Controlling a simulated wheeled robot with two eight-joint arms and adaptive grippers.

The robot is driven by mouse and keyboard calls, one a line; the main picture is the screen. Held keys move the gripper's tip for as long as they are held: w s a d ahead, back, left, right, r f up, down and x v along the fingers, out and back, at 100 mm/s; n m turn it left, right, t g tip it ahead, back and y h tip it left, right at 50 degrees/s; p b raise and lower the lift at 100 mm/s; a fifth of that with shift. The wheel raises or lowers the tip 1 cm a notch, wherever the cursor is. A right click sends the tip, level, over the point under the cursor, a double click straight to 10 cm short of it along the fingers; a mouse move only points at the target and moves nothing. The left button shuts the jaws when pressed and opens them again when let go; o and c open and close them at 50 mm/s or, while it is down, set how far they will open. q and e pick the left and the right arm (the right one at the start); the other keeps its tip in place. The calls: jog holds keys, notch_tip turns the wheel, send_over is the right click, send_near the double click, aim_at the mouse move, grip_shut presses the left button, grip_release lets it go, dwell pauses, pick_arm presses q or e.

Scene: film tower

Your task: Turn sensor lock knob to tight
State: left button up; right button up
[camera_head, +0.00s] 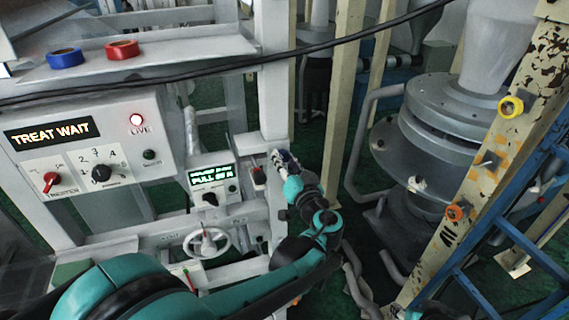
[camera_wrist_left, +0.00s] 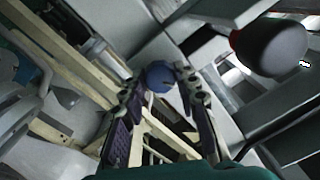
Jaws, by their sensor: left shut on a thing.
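My left gripper (camera_head: 278,158) reaches up to the white upright post of the frame, right of the small green display. In the left wrist view its two fingers (camera_wrist_left: 160,82) are closed around a round blue knob (camera_wrist_left: 159,75), seemingly the sensor lock knob. The knob's marking and its turn position cannot be read. In the head view the knob is mostly hidden by the gripper.
A red-and-black knob (camera_wrist_left: 272,46) is close by on the right in the wrist view. The small display (camera_head: 212,176) reads "PULL" in part. A control panel (camera_head: 84,142) shows "TREAT WAIT". A white handwheel (camera_head: 207,242) sits below. A yellow worn beam (camera_head: 478,165) stands right.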

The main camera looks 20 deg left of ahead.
pick_arm(q)
jog(key=shift+m+b, duration=2.05)
jog(key=shift+m, duration=5.15)
jog(key=o, duration=1.2)
jog(key=shift+c, duration=0.2)
jog(key=v, duration=1.2)
jog(key=shift+a+f, duration=0.2)
jog(key=shift+f, duration=0.05)
